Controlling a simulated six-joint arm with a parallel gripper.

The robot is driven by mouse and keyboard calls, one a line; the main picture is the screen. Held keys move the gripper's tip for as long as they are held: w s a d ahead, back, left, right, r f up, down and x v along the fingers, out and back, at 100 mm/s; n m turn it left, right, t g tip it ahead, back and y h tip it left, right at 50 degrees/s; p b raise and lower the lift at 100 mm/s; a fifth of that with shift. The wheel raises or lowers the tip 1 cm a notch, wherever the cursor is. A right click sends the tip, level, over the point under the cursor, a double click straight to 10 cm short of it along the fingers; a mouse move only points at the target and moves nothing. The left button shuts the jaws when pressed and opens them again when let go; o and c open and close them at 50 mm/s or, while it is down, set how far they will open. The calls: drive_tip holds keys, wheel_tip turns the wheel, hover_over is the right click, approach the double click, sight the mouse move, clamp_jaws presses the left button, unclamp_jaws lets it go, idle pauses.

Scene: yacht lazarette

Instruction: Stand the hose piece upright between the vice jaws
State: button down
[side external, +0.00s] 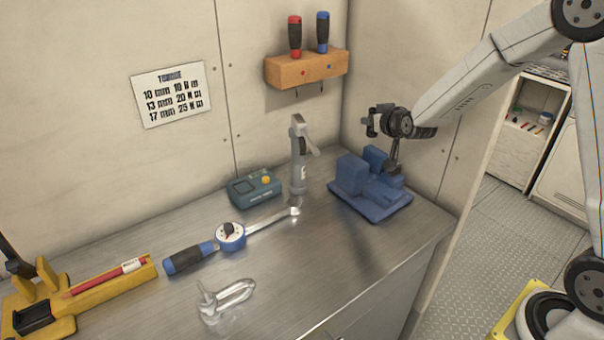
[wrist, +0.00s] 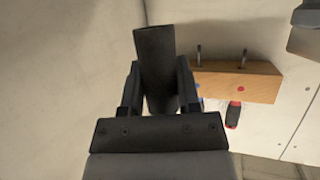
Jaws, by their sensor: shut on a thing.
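The blue vice (side external: 384,209) stands at the right end of the steel bench, with its blocky jaws (side external: 351,174) at its left and back. In the wrist view, my gripper (wrist: 158,88) is shut on the hose piece (wrist: 154,50), a dark tube gripped between both fingers and sticking out past the fingertips. The tube looks slightly tilted there. In the side view the hose piece is small and dark against the gripper, and I cannot tell whether its lower end touches the vice.
A grey upright tool (side external: 299,160) and a teal box (side external: 254,188) stand left of the vice. A torque wrench (side external: 231,236), a shackle (side external: 226,298) and a yellow holder (side external: 98,292) lie further left. A wooden screwdriver rack (side external: 306,69) hangs on the wall.

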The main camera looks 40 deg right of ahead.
drive_tip(key=shift+w+d+f+m+g+h, duration=0.1)
drive_tip(key=shift+w+m+g+h, duration=0.15)
drive_tip(key=shift+m+g+h, duration=0.5)
drive_tip(key=shift+w+d+f+m+g+h, duration=0.1)
drive_tip(key=shift+w+m+g+h, duration=0.15)
drive_tip(key=shift+m+h, duration=0.75)
drive_tip(key=shift+w+d+f+m+g+h, duration=0.1)
drive_tip(key=shift+w+m+g+h, duration=0.1)
drive_tip(key=shift+m+g+h, duration=0.65)
drive_tip(key=shift+t, duration=0.25)
drive_tip(key=shift+f, duration=0.25)
